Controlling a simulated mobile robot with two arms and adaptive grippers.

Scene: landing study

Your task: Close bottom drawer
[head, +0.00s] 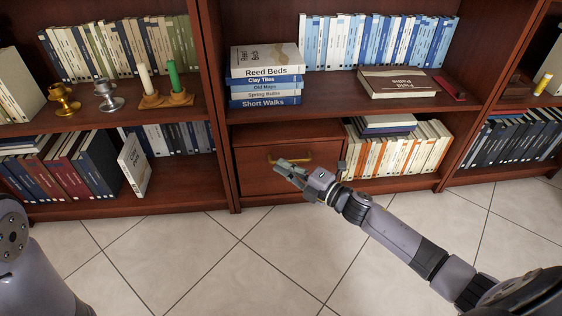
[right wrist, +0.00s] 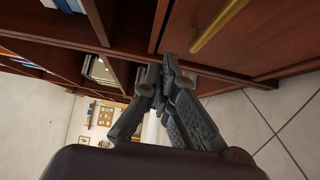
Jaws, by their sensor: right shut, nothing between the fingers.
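The bottom drawer (head: 255,177) is a reddish-brown wooden front low in the middle bay of the bookcase, with a brass bar handle (head: 300,155). I cannot tell how far it stands out. My right gripper (head: 281,166) is shut and empty in front of the drawer, just below the handle in the picture. It hides part of the front; contact is unclear. In the right wrist view the shut fingers (right wrist: 165,75) lie left of and below the handle (right wrist: 218,25), beside the drawer front (right wrist: 270,40). My left gripper is out of view.
A stack of books (head: 265,75) stands on the shelf above the drawer. Upright books (head: 400,150) fill the space right of it. Candlesticks (head: 104,97) and more books stand in the left bay. The tiled floor (head: 230,260) in front is clear.

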